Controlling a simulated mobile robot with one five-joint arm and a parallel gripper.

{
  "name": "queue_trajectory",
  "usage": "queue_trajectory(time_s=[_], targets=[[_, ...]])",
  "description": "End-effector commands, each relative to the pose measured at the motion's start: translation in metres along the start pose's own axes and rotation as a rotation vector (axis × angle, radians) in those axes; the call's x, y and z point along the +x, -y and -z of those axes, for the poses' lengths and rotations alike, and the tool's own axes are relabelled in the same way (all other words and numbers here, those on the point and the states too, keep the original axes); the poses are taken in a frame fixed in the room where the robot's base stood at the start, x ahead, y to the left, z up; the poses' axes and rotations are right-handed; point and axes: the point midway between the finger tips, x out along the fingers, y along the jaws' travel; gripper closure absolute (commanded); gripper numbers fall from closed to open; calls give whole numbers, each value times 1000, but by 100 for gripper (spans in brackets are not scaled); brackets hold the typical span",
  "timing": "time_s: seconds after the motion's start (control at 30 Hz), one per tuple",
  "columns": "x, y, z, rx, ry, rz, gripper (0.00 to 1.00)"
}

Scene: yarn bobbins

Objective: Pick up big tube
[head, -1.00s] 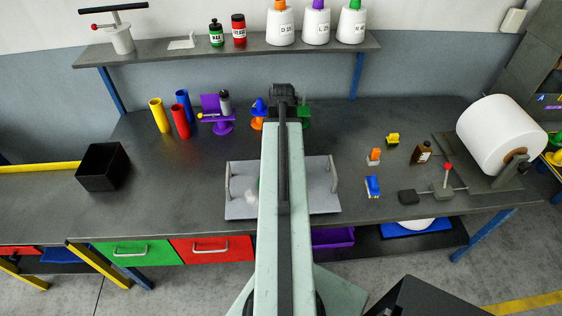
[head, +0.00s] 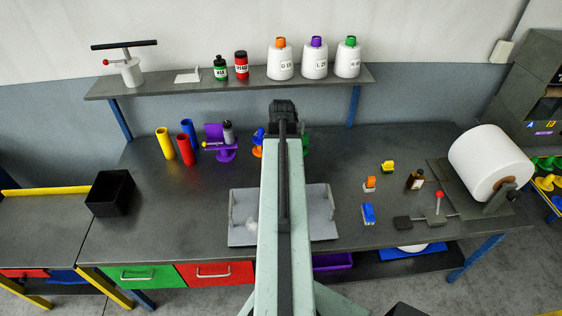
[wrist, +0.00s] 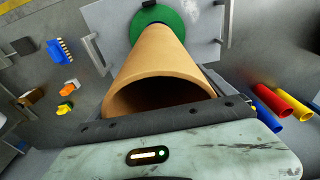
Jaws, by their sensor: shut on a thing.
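The big tube is a tan, hollow, tapering cone (wrist: 155,62) in the wrist view. Its wide open end faces the camera and its narrow end points away. My gripper (wrist: 160,115) is shut on it, with a dark bar crossing below the tube's mouth; the fingertips are not clearly seen. A green disc (wrist: 150,17) lies beyond the narrow end; I cannot tell whether they touch. In the head view my arm hides the tube.
A grey tray with handles (head: 321,228) lies under my arm. Yellow (head: 165,144), red (head: 185,150) and blue tubes stand at left. A blue brush (head: 368,214) and small blocks lie at right. A shelf (head: 200,84) with bobbins runs behind.

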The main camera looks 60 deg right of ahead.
Motion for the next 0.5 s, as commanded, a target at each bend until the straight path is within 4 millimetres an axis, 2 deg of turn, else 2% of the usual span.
queue_trajectory(time_s=[0.03, 0.2, 0.23, 0.3, 0.5], targets=[[-16, 0, 2, 0, 0, 0, 78], [-39, 0, 5, 0, 0, 0, 78], [-38, -4, 5, 2, 0, 0, 78], [-32, -20, 4, 5, 0, -1, 78], [-31, -70, 4, 7, 0, -1, 78]])
